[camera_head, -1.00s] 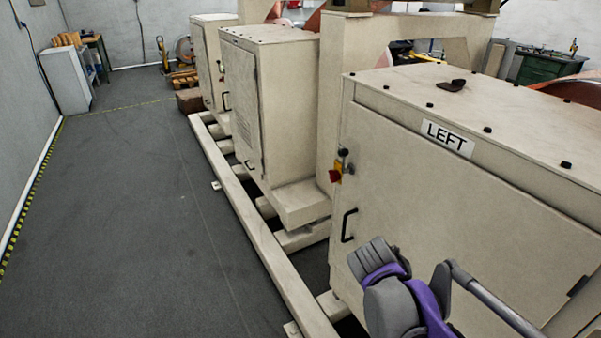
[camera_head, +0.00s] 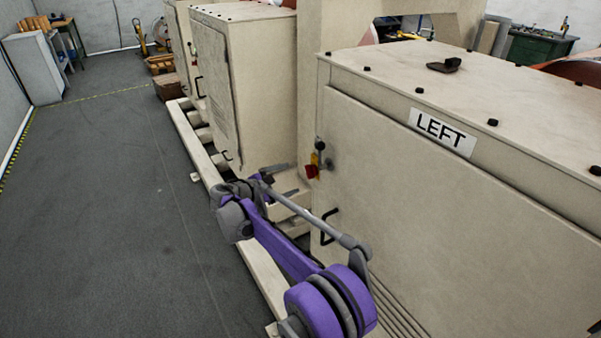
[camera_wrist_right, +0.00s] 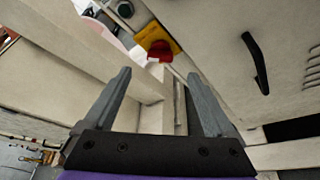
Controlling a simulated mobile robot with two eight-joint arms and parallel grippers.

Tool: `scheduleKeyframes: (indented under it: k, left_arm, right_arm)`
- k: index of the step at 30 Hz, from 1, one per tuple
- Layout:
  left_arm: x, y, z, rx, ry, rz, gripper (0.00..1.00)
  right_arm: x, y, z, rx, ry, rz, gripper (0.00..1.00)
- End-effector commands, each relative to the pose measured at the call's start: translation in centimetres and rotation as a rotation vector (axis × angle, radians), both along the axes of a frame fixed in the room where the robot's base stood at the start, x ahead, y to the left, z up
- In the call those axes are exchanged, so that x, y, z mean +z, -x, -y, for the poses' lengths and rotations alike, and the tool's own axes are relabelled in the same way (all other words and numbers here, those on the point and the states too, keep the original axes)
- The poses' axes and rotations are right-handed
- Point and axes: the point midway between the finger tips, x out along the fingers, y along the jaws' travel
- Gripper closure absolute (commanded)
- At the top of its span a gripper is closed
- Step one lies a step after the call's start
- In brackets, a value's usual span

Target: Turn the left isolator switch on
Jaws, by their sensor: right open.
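The left isolator switch (camera_head: 312,171) is a red knob on a yellow plate. In the right wrist view the red knob (camera_wrist_right: 160,51) shows beyond the fingertips, near the top centre. My right gripper (camera_head: 277,171) is small and partly hidden in the head view, just left of the switch. In the wrist view my right gripper (camera_wrist_right: 158,74) is open, its two grey fingers apart with nothing between them. It is not touching the knob. My left gripper is not in view.
A black door handle (camera_head: 329,227) is on the cabinet below the switch and also shows in the wrist view (camera_wrist_right: 255,62). Another beige cabinet (camera_head: 235,85) stands behind, with a low beige rail (camera_head: 200,155) along the floor. The grey floor (camera_head: 100,220) at left is clear.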

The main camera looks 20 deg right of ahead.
Motion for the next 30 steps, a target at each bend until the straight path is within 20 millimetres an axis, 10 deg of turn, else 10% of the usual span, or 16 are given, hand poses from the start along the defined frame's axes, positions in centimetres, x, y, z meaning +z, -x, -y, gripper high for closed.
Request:
scheduleKeyframes:
  k: [12,26,30]
  left_arm:
    - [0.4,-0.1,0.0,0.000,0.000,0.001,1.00]
    - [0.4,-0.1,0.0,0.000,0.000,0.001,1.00]
    - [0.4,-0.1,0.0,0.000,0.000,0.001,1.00]
  right_arm:
    - [-2.0,-2.9,6.5,0.000,-0.002,0.001,0.10]
    - [-2.4,-3.4,7.7,0.000,-0.003,0.001,0.10]
    - [-2.4,-3.4,7.7,0.000,-0.003,0.001,0.35]
